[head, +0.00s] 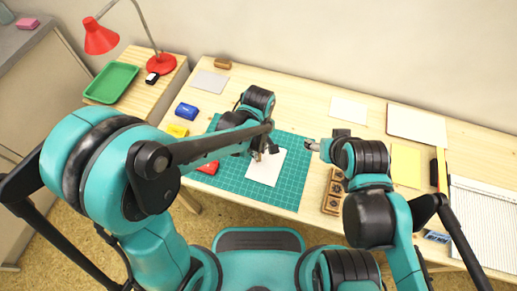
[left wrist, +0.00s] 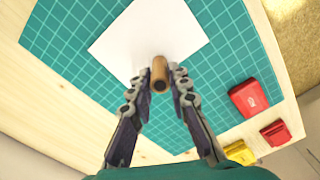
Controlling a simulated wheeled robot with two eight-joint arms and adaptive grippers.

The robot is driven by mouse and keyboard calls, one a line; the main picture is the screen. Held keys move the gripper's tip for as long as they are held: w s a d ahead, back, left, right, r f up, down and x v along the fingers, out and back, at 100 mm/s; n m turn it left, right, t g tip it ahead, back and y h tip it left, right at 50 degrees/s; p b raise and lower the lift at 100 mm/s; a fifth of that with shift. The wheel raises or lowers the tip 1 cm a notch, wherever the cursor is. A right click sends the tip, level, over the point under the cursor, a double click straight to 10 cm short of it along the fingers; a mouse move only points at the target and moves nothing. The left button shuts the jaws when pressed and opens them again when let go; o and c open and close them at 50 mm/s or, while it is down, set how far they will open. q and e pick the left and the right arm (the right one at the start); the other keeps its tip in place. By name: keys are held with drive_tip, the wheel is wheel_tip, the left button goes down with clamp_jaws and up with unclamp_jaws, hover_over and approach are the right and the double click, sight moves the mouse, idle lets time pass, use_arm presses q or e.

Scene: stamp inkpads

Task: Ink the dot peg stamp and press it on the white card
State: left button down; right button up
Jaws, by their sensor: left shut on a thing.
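The dot peg stamp (left wrist: 160,72) is a small round wooden peg, held between the fingertips of my left gripper (left wrist: 158,88). In the left wrist view it overlaps the edge of the white card (left wrist: 140,38); I cannot tell whether it touches. The white card (head: 265,170) lies on the green cutting mat (head: 290,180), and my left gripper (head: 260,150) is over its upper left part in the head view. The stamp's face is hidden. A red inkpad (left wrist: 248,97) lies beside the card on the mat. My right gripper (head: 312,145) is right of the card; its jaw state is unclear.
A wooden rack (head: 332,192) with stamps stands right of the mat. Blue (head: 186,111) and yellow (head: 177,130) pads lie at the left. A yellow sheet (head: 405,165) and a paper trimmer (head: 485,220) are on the right. A lamp (head: 160,64) and green tray (head: 112,82) stand at the back left.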

use_arm(q)
drive_tip(key=shift+f+b, duration=0.35)
idle(1.2)
drive_tip(key=shift+r, duration=0.15)
drive_tip(key=shift+r+p, duration=0.45)
drive_tip(key=shift+p, duration=0.05)
drive_tip(key=shift+r, duration=0.1)
wheel_tip(320, 180, up, 5)
drive_tip(key=p, duration=0.4)
drive_tip(key=shift+r, duration=0.2)
idle(0.9)
